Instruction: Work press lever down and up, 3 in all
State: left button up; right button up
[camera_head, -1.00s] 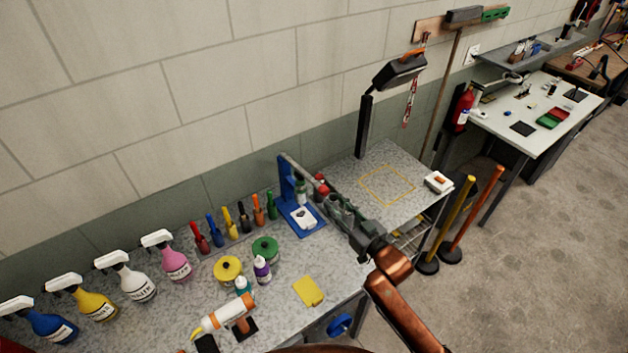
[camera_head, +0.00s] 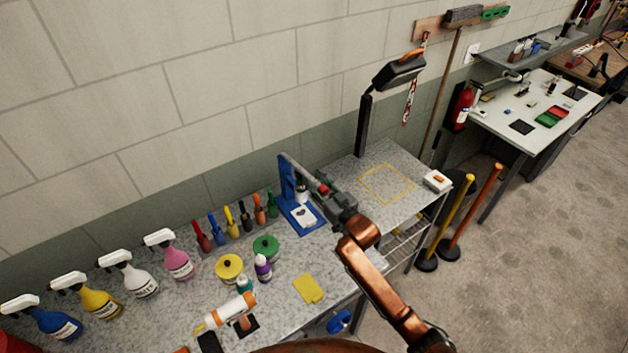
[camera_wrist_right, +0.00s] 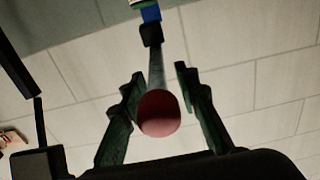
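The blue press (camera_head: 290,201) stands on the grey speckled bench near the wall. Its grey lever (camera_head: 299,167) slants from the top of the press down toward my right gripper and ends in a red knob (camera_head: 323,188). My right gripper (camera_head: 328,192) is at the knob. In the right wrist view the red knob (camera_wrist_right: 160,114) sits between the two open fingers of my right gripper (camera_wrist_right: 160,92), with a gap showing on the right side. The lever runs away behind the knob. A white block with a dark mark (camera_head: 302,216) lies on the press base. My left gripper is out of view.
Several coloured-handled tools (camera_head: 231,223) stand left of the press, with spray bottles (camera_head: 128,273) farther left. Yellow (camera_head: 229,267) and green (camera_head: 265,247) round containers and a yellow cloth (camera_head: 308,289) lie in front. A lamp (camera_head: 398,72) rises behind the right side.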

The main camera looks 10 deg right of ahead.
grip_shut()
dwell(0.3)
dwell(0.3)
